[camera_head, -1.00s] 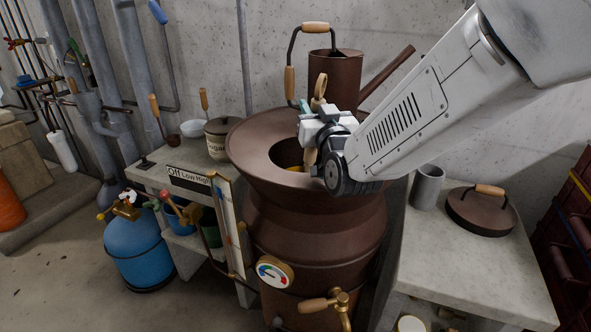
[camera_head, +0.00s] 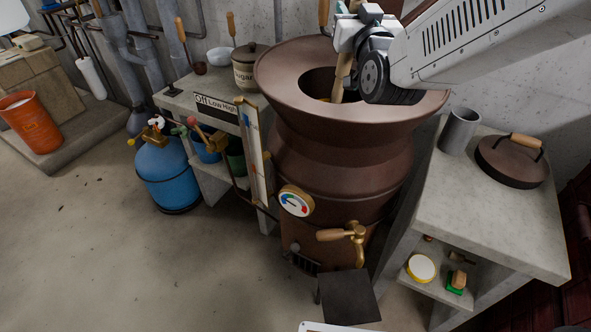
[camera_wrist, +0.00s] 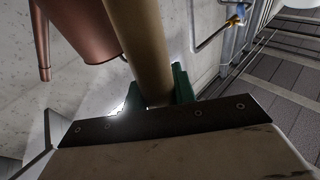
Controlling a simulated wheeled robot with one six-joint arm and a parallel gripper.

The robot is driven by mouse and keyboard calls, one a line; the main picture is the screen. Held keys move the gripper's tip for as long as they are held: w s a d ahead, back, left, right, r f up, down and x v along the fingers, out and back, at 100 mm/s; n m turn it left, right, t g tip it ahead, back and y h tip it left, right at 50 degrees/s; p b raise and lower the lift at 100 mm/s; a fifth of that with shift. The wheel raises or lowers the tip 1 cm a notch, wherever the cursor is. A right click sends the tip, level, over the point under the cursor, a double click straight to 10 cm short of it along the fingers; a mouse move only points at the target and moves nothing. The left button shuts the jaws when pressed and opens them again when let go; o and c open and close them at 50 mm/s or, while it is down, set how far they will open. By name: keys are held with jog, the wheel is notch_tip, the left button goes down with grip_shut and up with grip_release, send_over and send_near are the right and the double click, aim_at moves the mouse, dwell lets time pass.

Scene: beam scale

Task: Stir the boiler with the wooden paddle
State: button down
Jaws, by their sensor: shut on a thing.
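The boiler (camera_head: 335,165) is a large brown copper vessel with a wide flared rim, in the middle of the head view. My gripper (camera_head: 350,38) is above the back right part of its mouth, shut on the wooden paddle (camera_head: 343,72). The paddle's pale shaft runs down, slightly tilted, into the dark opening. Its lower end is hidden inside the boiler. In the wrist view, my gripper's green fingers (camera_wrist: 157,92) clasp the round paddle shaft (camera_wrist: 140,40) from both sides.
A gauge (camera_head: 296,201) and a wooden-handled tap (camera_head: 345,235) project from the boiler's front. The right bench holds a grey mug (camera_head: 459,131) and a brown lid (camera_head: 511,162). A sugar pot (camera_head: 245,68) stands left. A blue gas tank (camera_head: 168,177) is on the floor.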

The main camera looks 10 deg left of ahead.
notch_tip(320, 180, up, 14)
dwell(1.0)
dwell(0.9)
